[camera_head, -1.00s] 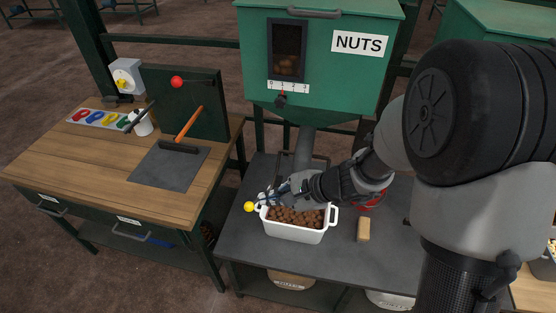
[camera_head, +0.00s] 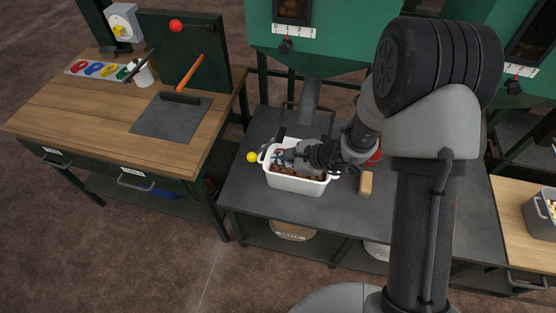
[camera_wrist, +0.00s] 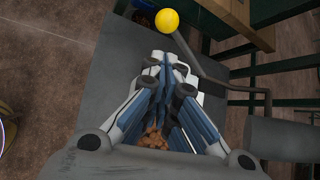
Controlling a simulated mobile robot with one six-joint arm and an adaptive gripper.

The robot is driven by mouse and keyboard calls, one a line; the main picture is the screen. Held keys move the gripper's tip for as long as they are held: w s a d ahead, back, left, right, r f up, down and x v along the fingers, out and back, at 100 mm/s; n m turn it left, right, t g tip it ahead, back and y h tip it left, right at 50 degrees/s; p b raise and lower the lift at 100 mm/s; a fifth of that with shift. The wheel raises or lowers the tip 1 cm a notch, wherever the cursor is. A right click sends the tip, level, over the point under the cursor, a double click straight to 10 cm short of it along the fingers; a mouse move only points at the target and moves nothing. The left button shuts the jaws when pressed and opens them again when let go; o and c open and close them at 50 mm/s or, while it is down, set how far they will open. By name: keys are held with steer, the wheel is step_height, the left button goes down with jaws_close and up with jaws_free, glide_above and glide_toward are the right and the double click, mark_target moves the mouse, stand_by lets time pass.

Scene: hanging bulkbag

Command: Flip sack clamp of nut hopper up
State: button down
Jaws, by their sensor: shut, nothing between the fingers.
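The nut hopper (camera_head: 335,50) is the green box above the work table, with a grey chute (camera_head: 309,100) below it. A bent dark bar (camera_wrist: 207,75) with a yellow ball (camera_wrist: 167,20) at its end looks like the sack clamp's lever. In the head view the yellow ball (camera_head: 252,157) is low, just left of the white bin (camera_head: 298,185). My gripper (camera_head: 277,156) is over the bin, right of the ball and apart from it. In the wrist view my gripper (camera_wrist: 166,60) has its fingertips together, with the ball beyond them. The fingers hide part of the bin.
Nuts (camera_wrist: 155,140) lie in the bin below the fingers. A tan block (camera_head: 366,183) lies right of the bin on the dark table (camera_head: 260,200). A wooden bench (camera_head: 85,115) stands to the left. My arm covers the table's right side.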

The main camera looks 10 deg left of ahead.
steer(key=b+x, duration=0.2)
steer(key=x, duration=0.6)
